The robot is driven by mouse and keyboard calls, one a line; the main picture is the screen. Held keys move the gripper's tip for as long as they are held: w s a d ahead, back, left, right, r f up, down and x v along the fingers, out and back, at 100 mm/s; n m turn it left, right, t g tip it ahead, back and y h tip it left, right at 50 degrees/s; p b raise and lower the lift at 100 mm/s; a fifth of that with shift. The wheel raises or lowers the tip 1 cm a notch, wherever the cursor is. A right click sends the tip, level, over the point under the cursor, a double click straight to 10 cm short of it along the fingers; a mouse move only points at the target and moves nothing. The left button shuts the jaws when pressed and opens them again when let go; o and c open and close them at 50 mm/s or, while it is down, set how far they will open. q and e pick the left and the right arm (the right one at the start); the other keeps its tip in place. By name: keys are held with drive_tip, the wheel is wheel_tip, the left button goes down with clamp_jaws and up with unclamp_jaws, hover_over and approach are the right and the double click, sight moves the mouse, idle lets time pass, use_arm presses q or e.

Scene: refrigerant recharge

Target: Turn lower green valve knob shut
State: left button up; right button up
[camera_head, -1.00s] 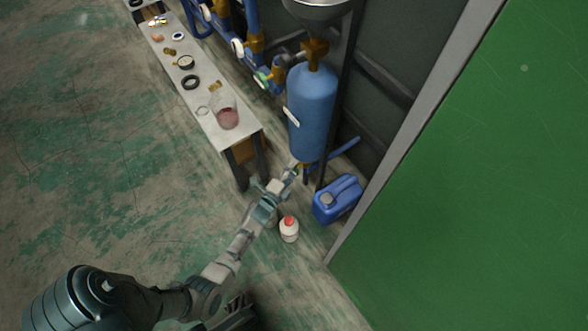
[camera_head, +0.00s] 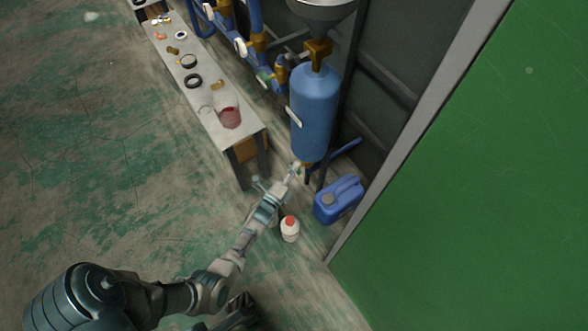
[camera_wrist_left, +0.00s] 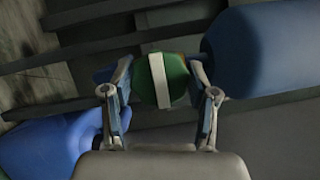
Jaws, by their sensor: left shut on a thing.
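The lower green valve knob (camera_wrist_left: 177,80) shows in the left wrist view, a round green knob with a pale bar across its face. My left gripper (camera_wrist_left: 160,88) is shut on it, one finger on each side. In the head view my left gripper (camera_head: 294,172) is at the bottom of the blue tank (camera_head: 314,110), and the lower knob is hidden there. The tank also shows in the left wrist view (camera_wrist_left: 262,50). My right gripper cannot be made out in the head view.
A blue jerrycan (camera_head: 340,203) stands right of my gripper, and a white bottle with a red cap (camera_head: 290,230) stands on the floor close to my forearm. A narrow bench (camera_head: 215,128) with a beaker (camera_head: 229,115) is at left. A green panel (camera_head: 470,190) bounds the right.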

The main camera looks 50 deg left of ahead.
use_arm(q)
drive_tip(key=o, duration=1.1)
drive_tip(key=shift+s+d+f, duration=0.1)
drive_tip(key=shift+d+f, duration=0.3)
drive_tip(key=shift+f, duration=0.1)
drive_tip(key=shift+o, duration=0.3)
drive_tip(key=shift+a+r, duration=0.1)
drive_tip(key=shift+r, duration=0.05)
drive_tip(key=shift+r, duration=0.1)
drive_tip(key=v, duration=1.2)
drive_tip(key=shift+a, duration=0.1)
